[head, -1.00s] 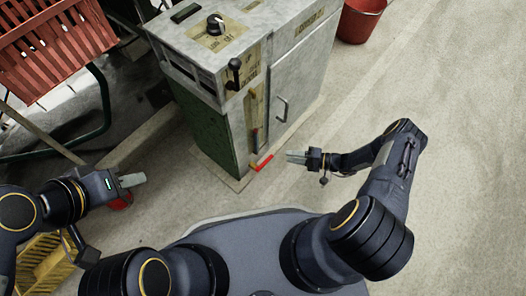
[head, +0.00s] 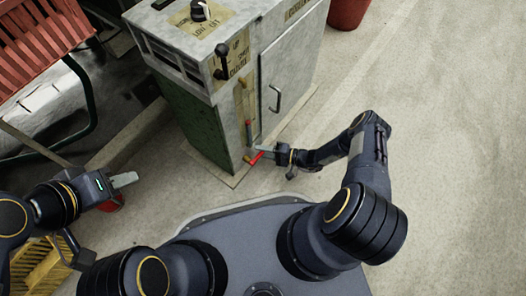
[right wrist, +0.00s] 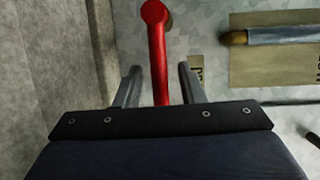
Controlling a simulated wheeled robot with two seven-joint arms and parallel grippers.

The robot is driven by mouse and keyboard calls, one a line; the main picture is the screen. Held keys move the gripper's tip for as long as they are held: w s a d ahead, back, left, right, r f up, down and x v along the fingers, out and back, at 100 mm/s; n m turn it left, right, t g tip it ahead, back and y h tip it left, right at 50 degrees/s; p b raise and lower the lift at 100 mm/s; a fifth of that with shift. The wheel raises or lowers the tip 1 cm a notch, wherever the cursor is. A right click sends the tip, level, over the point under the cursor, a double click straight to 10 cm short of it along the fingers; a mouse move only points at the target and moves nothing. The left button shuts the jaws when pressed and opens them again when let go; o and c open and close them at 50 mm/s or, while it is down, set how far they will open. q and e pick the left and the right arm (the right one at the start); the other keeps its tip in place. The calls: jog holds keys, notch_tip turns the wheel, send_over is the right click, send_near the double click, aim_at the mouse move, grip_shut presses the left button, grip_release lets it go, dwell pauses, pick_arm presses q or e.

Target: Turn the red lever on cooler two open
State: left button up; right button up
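The grey cooler cabinet (head: 292,62) with a green side stands ahead of my base in the head view. The red lever (head: 255,159) sticks out low on its front, close to the floor. In the right wrist view the red lever (right wrist: 158,60) runs between my two fingers, with its round end at the top. My right gripper (head: 264,149) is at the lever; it also shows in the right wrist view (right wrist: 157,85), open, with a gap on each side of the lever. My left gripper (head: 125,180) is out to the left, away from the cabinet; its finger gap is unclear.
A black handle (head: 221,62) and a knob (head: 198,10) are on the cabinet's upper part. A metal door handle (head: 274,98) juts out right of the lever. A red basket (head: 35,45) and a yellow crate (head: 40,265) are at left. Floor at right is clear.

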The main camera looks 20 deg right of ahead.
grip_shut()
dwell(0.3)
